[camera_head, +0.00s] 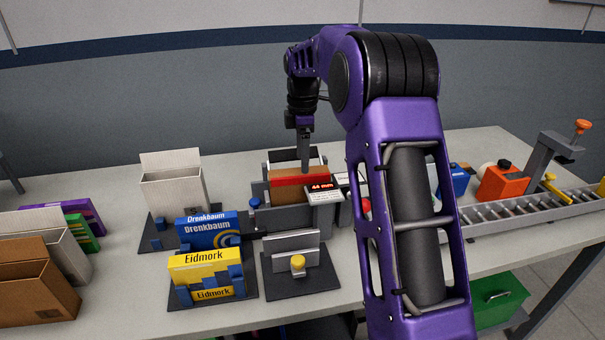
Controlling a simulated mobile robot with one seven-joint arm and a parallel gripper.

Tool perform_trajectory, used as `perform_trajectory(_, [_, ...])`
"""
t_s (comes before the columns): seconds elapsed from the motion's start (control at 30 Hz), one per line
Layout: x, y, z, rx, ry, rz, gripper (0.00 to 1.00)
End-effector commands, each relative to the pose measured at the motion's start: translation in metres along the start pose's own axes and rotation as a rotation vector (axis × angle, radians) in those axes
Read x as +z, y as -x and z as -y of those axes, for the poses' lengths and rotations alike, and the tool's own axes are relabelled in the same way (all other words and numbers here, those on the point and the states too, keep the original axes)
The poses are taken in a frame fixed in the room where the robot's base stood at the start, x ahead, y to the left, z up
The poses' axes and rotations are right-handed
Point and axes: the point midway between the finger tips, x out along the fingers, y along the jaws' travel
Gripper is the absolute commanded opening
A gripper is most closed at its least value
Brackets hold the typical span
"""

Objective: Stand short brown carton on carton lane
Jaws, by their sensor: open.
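My gripper (305,165) points straight down at the middle of the table. It is open. Its fingertips are close to a fixture (325,217) with a red "44 mm" display; whether they touch anything I cannot tell. A brown carton-like body (290,197) with a red band along its top sits in that fixture. Open-topped brown cartons (40,292) stand at the far left front edge of the table. Which brown carton is the short one I cannot tell. No surface is clearly marked as the carton lane; a roller track (520,212) runs along the right side.
A white open carton (173,190) stands behind blue Drenkbaum (208,232) and yellow Eidmork (205,272) boxes on dark stands. A metal-plate stand with a yellow knob (298,262) is in front of the fixture. Orange (502,183) and blue units stand right. My arm hides the table's right middle.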

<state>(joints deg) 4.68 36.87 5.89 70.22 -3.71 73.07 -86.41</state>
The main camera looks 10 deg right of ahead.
Motion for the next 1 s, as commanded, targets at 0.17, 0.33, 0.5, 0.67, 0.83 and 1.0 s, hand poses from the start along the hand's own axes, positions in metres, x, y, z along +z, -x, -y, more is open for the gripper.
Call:
perform_trajectory(0.17, [0.0, -0.033, 0.001, -0.004, 0.001, 0.0, 0.7])
perform_trajectory(0.33, [0.0, -0.051, 0.0, -0.002, 0.0, 0.0, 0.7])
perform_trajectory(0.5, [0.0, -0.058, 0.0, -0.001, 0.0, 0.0, 0.7])
perform_trajectory(0.67, [0.0, -0.058, 0.0, -0.001, 0.0, 0.0, 0.7])
perform_trajectory(0.83, [0.0, -0.058, 0.0, -0.001, 0.0, 0.0, 0.54])
perform_trajectory(1.0, [0.0, -0.058, 0.0, 0.0, 0.0, 0.0, 0.23])
